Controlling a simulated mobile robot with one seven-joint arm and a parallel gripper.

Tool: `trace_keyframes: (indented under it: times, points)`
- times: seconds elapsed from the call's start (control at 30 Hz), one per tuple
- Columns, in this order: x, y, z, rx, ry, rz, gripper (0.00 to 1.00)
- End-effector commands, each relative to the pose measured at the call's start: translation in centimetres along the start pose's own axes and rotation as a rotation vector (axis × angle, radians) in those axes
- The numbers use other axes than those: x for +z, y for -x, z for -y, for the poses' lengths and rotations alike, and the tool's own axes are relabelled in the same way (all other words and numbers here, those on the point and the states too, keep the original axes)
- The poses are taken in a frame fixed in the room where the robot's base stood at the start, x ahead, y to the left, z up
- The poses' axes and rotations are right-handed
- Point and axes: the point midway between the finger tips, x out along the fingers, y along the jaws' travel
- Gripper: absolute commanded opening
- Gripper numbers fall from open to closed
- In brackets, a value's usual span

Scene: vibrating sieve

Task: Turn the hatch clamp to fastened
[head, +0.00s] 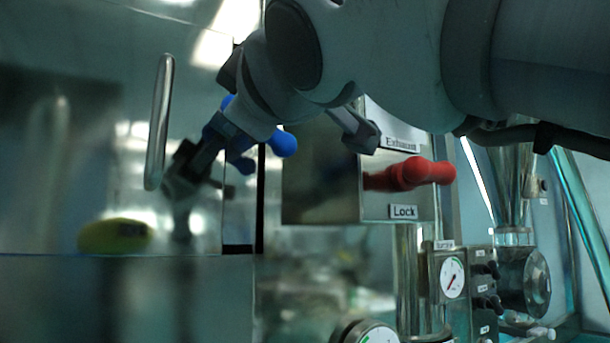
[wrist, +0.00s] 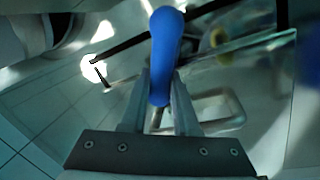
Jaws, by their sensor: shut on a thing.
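The blue clamp handle (head: 283,143) is at the hatch edge in the head view, partly hidden behind my gripper (head: 232,120). In the wrist view the blue handle (wrist: 166,50) stands between the two fingers of my gripper (wrist: 158,92), which are shut on it near its lower part. The handle's rounded free end sticks out past the fingertips. The clamp's base and catch are hidden or too dark to tell. Blurred blue and dark reflections of handle and gripper show in the shiny steel panel (head: 60,200).
A vertical metal bar handle (head: 160,122) is left of my gripper. Right of it, a box carries a red handle (head: 420,172) with "Lock" (head: 403,212) and "Exhaust" labels. A pressure gauge (head: 452,278) is lower right. A yellow shape (head: 115,236) shows lower left.

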Motion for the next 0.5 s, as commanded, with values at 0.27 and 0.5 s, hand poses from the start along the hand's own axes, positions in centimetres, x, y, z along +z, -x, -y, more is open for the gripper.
trace_keyframes:
  times: [0.27, 0.5]
  points:
    - [-0.05, 0.14, 0.59, -0.002, 0.239, -0.050, 0.00]
    - [0.10, 0.22, 0.89, -0.001, 0.394, -0.081, 0.00]
